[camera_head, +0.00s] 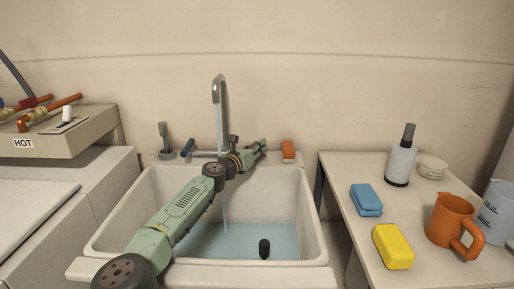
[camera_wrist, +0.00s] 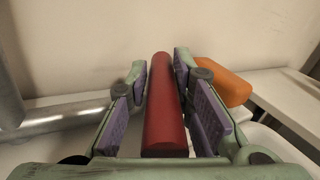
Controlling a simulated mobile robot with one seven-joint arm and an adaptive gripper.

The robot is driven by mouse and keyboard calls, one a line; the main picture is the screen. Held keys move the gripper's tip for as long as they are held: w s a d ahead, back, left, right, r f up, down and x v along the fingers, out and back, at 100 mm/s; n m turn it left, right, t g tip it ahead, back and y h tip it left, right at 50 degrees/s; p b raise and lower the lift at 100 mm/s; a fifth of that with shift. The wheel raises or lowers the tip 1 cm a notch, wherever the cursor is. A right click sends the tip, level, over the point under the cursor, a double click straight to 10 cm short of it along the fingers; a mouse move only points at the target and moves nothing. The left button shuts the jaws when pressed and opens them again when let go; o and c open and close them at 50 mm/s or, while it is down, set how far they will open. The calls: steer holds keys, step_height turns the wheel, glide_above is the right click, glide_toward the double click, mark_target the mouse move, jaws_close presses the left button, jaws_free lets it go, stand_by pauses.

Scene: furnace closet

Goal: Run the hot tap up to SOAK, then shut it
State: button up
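The sink (camera_head: 100,235) holds a pool of bluish water (camera_head: 262,240). A thin stream (camera_head: 223,195) runs from the grey spout (camera_head: 218,90) into it. A blue tap handle (camera_head: 187,148) is left of the spout. My gripper (camera_head: 262,145) reaches over the sink to the tap's right side. In the wrist view a red handle (camera_wrist: 164,110) lies lengthwise between my purple finger pads (camera_wrist: 164,88). Narrow gaps show beside it, so the gripper looks open around it. The red handle is hidden in the head view. No SOAK mark is legible.
An orange block (camera_head: 288,150) sits on the sink's back ledge, close right of my gripper. A black knob-like thing (camera_head: 264,248) stands in the basin. The right table holds sponges, a bottle (camera_head: 401,160) and an orange jug (camera_head: 450,220). A HOT-labelled box (camera_head: 85,140) stands left.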

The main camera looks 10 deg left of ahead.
steer(key=o, duration=0.3)
steer(key=shift+d, duration=0.15)
steer(key=shift+s+a, duration=0.25)
steer(key=shift+s, duration=0.05)
steer(key=v, duration=1.1)
steer(key=shift+s, duration=0.15)
steer(key=shift+s+f, duration=0.1)
steer(key=shift+f, duration=0.05)
